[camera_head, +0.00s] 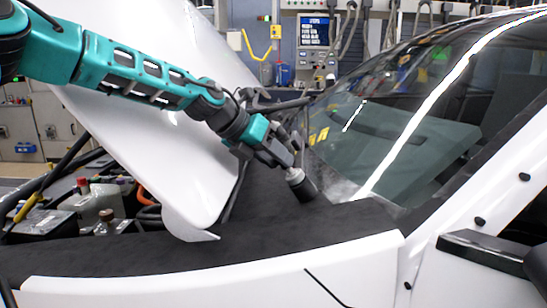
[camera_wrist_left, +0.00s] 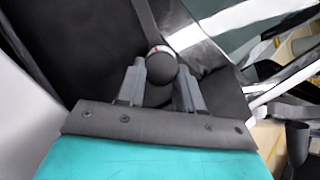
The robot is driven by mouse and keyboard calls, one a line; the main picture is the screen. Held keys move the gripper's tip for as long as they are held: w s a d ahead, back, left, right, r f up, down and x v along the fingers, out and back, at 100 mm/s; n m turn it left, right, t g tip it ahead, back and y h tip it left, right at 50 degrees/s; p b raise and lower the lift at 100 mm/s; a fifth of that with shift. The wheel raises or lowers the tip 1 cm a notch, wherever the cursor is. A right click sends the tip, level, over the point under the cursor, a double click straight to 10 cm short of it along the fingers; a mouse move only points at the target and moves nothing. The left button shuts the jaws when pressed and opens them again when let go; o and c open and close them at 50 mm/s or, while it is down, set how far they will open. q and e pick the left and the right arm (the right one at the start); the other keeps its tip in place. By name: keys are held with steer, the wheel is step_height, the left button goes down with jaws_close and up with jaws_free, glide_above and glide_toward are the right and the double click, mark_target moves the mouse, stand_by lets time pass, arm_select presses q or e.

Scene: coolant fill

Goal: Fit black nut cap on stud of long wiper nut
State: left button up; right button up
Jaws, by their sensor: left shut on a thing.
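My left gripper (camera_head: 291,160) reaches down from the upper left to the black cowl at the base of the windshield. In the left wrist view its two grey fingers (camera_wrist_left: 160,76) are closed about a round black cap (camera_wrist_left: 162,64). The cap also shows in the head view as a dark, tilted cylinder (camera_head: 305,190) below the fingertips. A dark wiper arm (camera_wrist_left: 146,20) runs up from beside the cap in the left wrist view. The stud and nut are hidden, so I cannot tell whether the cap touches them. My right gripper is not in view.
The windshield (camera_head: 400,130) rises just right of the gripper. The raised white hood (camera_head: 170,130) stands close on its left, under my arm. The white fender (camera_head: 230,275) and black cowl trim (camera_head: 150,255) lie in front. The engine bay is at the left.

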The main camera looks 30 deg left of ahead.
arm_select(q)
steer(key=shift+w+d+f+b, duration=0.25)
steer(key=shift+d+f+b, duration=0.1)
steer(key=shift+f+b, duration=0.35)
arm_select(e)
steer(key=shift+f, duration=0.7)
arm_select(q)
steer(key=o, duration=1.1)
steer(key=shift+s+a+r, duration=0.25)
steer(key=shift+s+r, duration=0.1)
steer(key=shift+r, duration=0.2)
steer(key=v, duration=1.1)
steer(key=shift+s, duration=0.25)
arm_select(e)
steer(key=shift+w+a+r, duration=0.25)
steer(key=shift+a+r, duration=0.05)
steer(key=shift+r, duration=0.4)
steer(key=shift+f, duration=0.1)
